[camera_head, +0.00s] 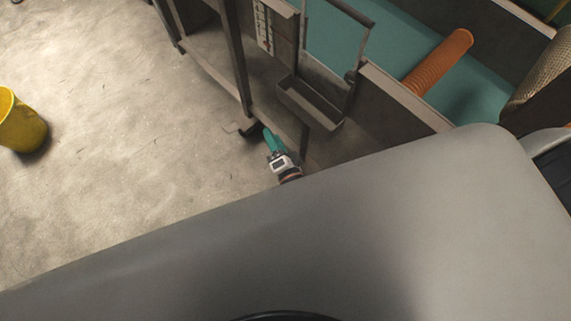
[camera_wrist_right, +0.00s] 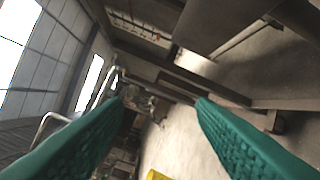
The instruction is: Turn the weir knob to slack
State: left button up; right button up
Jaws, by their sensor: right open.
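A small dark round part (camera_head: 351,76), which may be the weir knob, sits on the metal frame (camera_head: 368,45) at the tank's near wall. I cannot read its setting. My right gripper (camera_head: 269,135) has teal fingers and is low beside the metal stand, left of and well apart from that part. In the right wrist view its two ribbed fingers (camera_wrist_right: 159,102) are spread with nothing between them. I cannot make out the knob for certain in that view. My left gripper is not in view.
Teal water (camera_head: 335,35) fills the tank, with an orange ribbed tube (camera_head: 440,62) and a mesh tube (camera_head: 540,72) at the right. A narrow metal trough (camera_head: 310,103) hangs by the frame. A yellow bucket (camera_head: 20,122) stands on open concrete floor at the left.

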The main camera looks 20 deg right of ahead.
jog(key=s+d+f+n+g+y, duration=0.1)
jog(key=s+f+n+g, duration=0.3)
jog(key=f, duration=0.5)
jog(key=shift+s+f+n+y+p, duration=0.15)
jog(key=shift+s+n+y+p, duration=0.25)
jog(key=shift+s+n, duration=0.2)
jog(key=shift+d, duration=0.1)
